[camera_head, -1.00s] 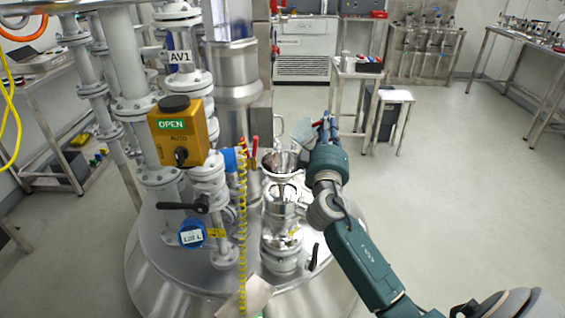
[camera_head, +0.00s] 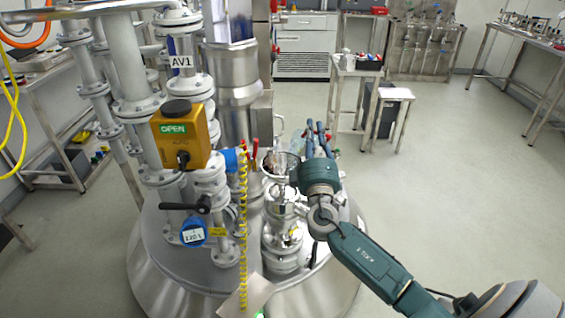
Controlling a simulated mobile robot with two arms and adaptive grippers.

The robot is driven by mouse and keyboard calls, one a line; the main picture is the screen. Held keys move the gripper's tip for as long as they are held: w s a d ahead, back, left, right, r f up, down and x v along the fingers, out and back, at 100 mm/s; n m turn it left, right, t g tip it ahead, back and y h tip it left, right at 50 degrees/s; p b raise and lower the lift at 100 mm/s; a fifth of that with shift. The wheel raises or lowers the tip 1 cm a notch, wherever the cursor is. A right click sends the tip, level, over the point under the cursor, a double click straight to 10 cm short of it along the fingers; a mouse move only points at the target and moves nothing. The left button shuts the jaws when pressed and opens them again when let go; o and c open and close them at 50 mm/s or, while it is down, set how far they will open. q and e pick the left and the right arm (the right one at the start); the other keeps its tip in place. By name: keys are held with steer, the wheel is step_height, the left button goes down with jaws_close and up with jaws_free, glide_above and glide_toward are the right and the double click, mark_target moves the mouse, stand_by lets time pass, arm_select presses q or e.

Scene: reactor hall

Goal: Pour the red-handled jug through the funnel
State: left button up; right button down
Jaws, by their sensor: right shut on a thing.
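My right gripper (camera_head: 318,138) reaches in from the lower right over the vessel top, its blue fingers pointing away from me. It is shut on the jug (camera_head: 297,146), a pale see-through shape just left of the fingers. The jug's handle is mostly hidden by the gripper, and its exact tilt and contents are hard to tell. The metal funnel (camera_head: 272,165) sits on top of the steel fitting, directly left of the gripper. The wrist covers its right side. I cannot tell whether the jug touches the funnel. My left gripper is out of view.
The steel fitting (camera_head: 283,236) stands on the domed vessel lid (camera_head: 165,245). An orange actuator box (camera_head: 181,140) marked OPEN, pipes and a yellow coiled hose (camera_head: 243,215) stand close on the left. Open floor lies to the right, with small tables (camera_head: 357,72) behind.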

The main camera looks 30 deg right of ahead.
mark_target(302, 146)
steer(key=shift+w+a, duration=0.1)
steer(key=shift+a, duration=0.05)
steer(key=shift+w+a+r+n+t+y, duration=0.15)
steer(key=shift+w+a+r+n+y, duration=0.1)
steer(key=shift+a+n, duration=0.3)
steer(key=shift+w+a+r+n+t+y, duration=0.15)
steer(key=shift+w+a+n+y, duration=0.1)
steer(key=shift+a+n, duration=0.3)
steer(key=shift+a+f+n, duration=0.1)
steer(key=shift+a+n, duration=0.1)
steer(key=shift+n, duration=0.3)
steer(key=shift+s+a+f, duration=0.15)
steer(key=shift+s+a, duration=0.05)
steer(key=shift+w+a+f+n+t+y+b, duration=0.15)
steer(key=shift+a+n+y+b, duration=0.1)
steer(key=shift+n, duration=0.2)
steer(key=shift+a+f+n+t+y+b, duration=0.15)
steer(key=shift+n+b, duration=0.1)
steer(key=shift+n, duration=0.2)
steer(key=shift+w+a+r+n+y, duration=0.1)
steer(key=shift+w+a+n+y, duration=0.15)
steer(key=shift+n, duration=0.25)
steer(key=shift+a+r+n+y, duration=0.1)
steer(key=shift+a+n+y, duration=0.05)
steer(key=shift+a+n, duration=0.3)
steer(key=shift+w+n+t+p, duration=0.15)
steer(key=shift+n+t+p, duration=0.15)
steer(key=shift+n, duration=0.05)
